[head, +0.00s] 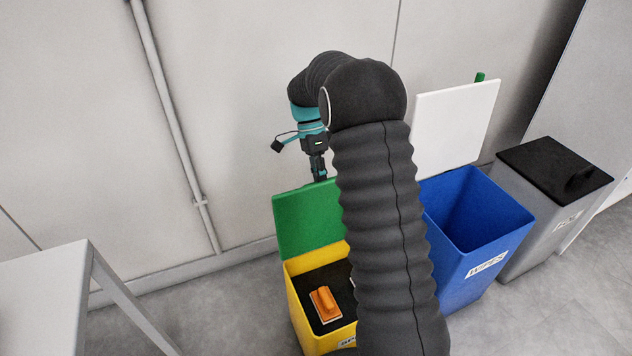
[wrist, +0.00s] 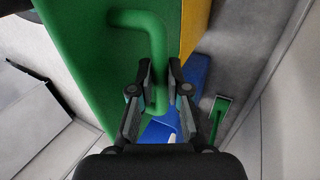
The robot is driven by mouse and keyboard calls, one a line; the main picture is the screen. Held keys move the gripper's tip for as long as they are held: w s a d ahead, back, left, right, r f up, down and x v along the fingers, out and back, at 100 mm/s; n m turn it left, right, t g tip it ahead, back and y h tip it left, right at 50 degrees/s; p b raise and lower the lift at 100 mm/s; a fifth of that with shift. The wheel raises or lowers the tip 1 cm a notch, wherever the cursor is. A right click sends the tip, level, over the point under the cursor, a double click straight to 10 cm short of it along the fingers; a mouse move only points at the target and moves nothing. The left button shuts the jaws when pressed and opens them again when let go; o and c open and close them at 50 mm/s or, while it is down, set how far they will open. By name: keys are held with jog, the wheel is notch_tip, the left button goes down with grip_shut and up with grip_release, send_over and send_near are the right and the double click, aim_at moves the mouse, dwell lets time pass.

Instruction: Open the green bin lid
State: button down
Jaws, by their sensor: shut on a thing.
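The green lid (head: 305,222) stands raised, near upright, at the back edge of the yellow bin (head: 296,312). The bin's opening is uncovered, and an orange-handled block (head: 325,303) lies on the dark contents inside. My gripper (head: 319,172) is behind the lid's top edge in the head view, with its fingertips partly hidden. In the wrist view, my gripper (wrist: 160,75) is shut on the lid's green bent handle (wrist: 150,28). The green lid (wrist: 85,50) fills the left of that view. My arm hides the bin's right side in the head view.
A blue bin (head: 480,262) stands to the right with its white lid (head: 455,125) raised. Beyond it is a grey bin (head: 525,215) with a black lid (head: 553,168) lying shut. A pale table (head: 45,290) is at the left. A wall with a pipe (head: 172,120) runs behind.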

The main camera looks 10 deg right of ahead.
jog(key=shift+w+a+f, duration=0.1)
jog(key=shift+w+f, duration=0.1)
jog(key=shift+f, duration=0.2)
jog(key=c, duration=1.1)
grip_release()
jog(key=shift+c, duration=0.2)
jog(key=shift+r, duration=0.15)
jog(key=shift+w, duration=0.1)
jog(key=v, duration=1.1)
jog(key=shift+w+r, duration=0.3)
jog(key=shift+w, duration=0.05)
jog(key=shift+a, duration=0.1)
